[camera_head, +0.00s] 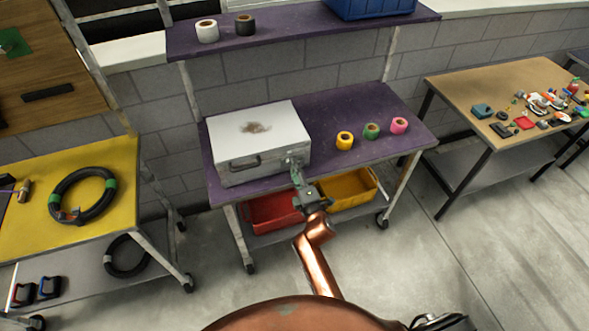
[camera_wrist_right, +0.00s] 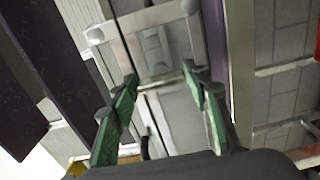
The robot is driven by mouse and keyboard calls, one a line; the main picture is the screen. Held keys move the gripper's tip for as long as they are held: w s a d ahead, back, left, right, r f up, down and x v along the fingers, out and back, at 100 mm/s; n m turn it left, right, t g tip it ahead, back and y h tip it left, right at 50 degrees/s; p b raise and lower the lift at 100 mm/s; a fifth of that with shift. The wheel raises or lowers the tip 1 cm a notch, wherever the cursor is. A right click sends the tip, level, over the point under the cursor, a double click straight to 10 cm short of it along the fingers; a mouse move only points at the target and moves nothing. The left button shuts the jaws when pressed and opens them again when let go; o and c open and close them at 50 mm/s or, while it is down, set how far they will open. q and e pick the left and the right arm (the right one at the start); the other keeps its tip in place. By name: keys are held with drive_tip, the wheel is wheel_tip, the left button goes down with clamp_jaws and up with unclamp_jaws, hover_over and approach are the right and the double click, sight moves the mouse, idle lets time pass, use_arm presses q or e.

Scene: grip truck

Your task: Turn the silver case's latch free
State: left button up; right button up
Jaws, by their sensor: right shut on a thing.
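The silver case (camera_head: 240,120) lies closed on the purple shelf of a cart, with a brown smudge on its lid and a dark handle (camera_head: 245,164) on its front. My right gripper (camera_head: 295,166) reaches the right end of the case's front, where it largely hides the latch in the head view. In the right wrist view the green fingers of this gripper (camera_wrist_right: 160,79) stand on either side of the latch (camera_wrist_right: 154,46), shut on it at its near end. The exact contact is hard to make out. My left gripper is not in view.
Yellow, green and pink tape rolls (camera_head: 371,131) stand right of the case. A red bin (camera_head: 270,212) and a yellow bin (camera_head: 350,188) sit below the purple shelf (camera_head: 330,105). An upper shelf (camera_head: 290,35) overhangs behind. Open floor lies in front.

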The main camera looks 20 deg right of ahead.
drive_tip(key=o, duration=1.2)
drive_tip(key=shift+c, duration=0.2)
drive_tip(key=shift+s, duration=0.1)
drive_tip(key=s, duration=1.1)
drive_tip(key=shift+s+d, duration=0.2)
drive_tip(key=shift+s, duration=0.2)
